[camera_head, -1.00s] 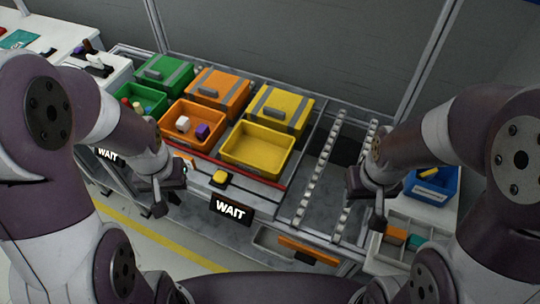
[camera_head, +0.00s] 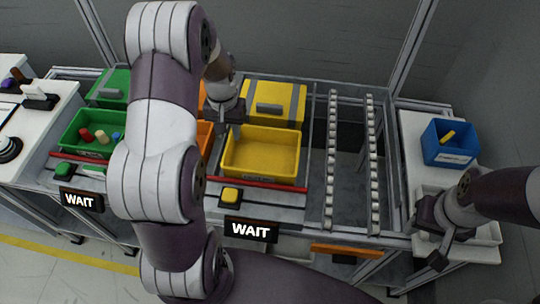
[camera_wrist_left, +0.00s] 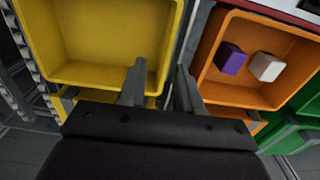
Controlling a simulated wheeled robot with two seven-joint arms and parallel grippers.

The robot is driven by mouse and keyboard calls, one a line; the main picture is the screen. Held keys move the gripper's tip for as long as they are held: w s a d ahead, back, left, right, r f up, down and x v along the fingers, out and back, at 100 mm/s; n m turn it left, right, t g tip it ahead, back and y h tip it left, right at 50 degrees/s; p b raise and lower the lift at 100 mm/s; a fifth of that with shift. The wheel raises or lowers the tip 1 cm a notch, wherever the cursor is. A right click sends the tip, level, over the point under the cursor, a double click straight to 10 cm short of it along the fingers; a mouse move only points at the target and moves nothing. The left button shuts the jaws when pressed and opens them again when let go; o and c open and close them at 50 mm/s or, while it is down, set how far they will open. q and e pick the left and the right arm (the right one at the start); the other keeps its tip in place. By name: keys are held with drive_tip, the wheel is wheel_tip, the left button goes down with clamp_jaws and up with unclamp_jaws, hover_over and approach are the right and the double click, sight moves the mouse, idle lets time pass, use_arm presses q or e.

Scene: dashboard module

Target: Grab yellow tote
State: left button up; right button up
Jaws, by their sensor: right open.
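The yellow tote (camera_head: 262,172) is an open, empty bin in the middle of the rack; in the left wrist view the tote (camera_wrist_left: 98,45) fills the upper left. My left gripper (camera_head: 228,128) is at the tote's far left corner, and my arm crosses over the orange tote. In the left wrist view the left gripper (camera_wrist_left: 160,70) is open, its fingers apart on either side of the tote's near right rim. I cannot tell whether they touch it. My right gripper (camera_head: 437,245) is open and empty at the right, away from the tote.
A lidded yellow box (camera_head: 285,97) stands behind the tote. The orange tote (camera_wrist_left: 285,80) with a purple and a white block sits close beside it. A green tote (camera_head: 75,130) is further left. Roller rails (camera_head: 331,150) run at right, with a blue bin (camera_head: 437,150) beyond.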

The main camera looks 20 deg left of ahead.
use_arm(q)
drive_tip(key=f, duration=0.6)
drive_tip(key=a+f, duration=0.1)
drive_tip(key=f, duration=0.2)
drive_tip(key=shift+w+a+f, duration=0.1)
drive_tip(key=shift+w+f, duration=0.05)
clamp_jaws()
